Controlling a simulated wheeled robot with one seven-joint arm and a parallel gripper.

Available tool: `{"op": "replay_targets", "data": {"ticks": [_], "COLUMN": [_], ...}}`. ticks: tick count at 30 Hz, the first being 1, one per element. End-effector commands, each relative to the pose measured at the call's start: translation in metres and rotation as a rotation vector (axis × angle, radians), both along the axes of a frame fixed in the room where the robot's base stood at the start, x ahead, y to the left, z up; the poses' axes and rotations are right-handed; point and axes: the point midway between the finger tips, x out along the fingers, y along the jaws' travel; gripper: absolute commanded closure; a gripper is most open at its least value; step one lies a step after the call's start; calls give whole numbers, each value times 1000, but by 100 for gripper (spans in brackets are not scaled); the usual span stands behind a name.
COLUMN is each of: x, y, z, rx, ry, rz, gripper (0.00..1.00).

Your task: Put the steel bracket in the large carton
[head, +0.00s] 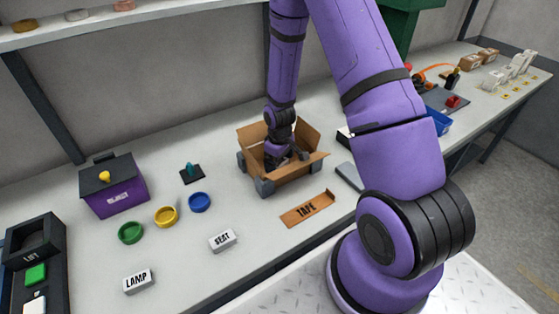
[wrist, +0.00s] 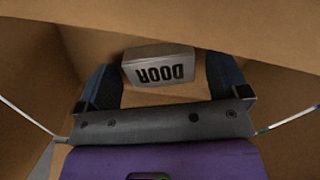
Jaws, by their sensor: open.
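The open brown carton (head: 292,174) stands on the bench with its flaps up and grey blocks at its corners. My gripper (head: 277,160) reaches down inside it. In the wrist view my gripper (wrist: 163,88) is open, with its two blue-grey fingers apart. A pale grey block marked DOOR (wrist: 158,66) lies between or just beyond the fingers, inside the cardboard walls; I cannot tell whether they touch it. I cannot pick out a steel bracket for certain. A flat grey piece (head: 348,175) lies right of the carton, partly hidden by my arm.
SEAT (head: 223,240) and LAMP (head: 138,280) blocks, coloured rings (head: 166,216) and a purple box (head: 115,194) stand to the left.

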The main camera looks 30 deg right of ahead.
Motion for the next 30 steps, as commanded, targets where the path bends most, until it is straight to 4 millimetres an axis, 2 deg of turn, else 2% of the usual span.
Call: {"op": "replay_targets", "data": {"ticks": [7, 21, 30], "x": [1, 1, 0], "y": [0, 0, 0], "z": [21, 101, 126], "rx": [0, 0, -1], "ry": [-3, -4, -5], "rz": [-1, 0, -2], "gripper": [7, 7, 7]}}
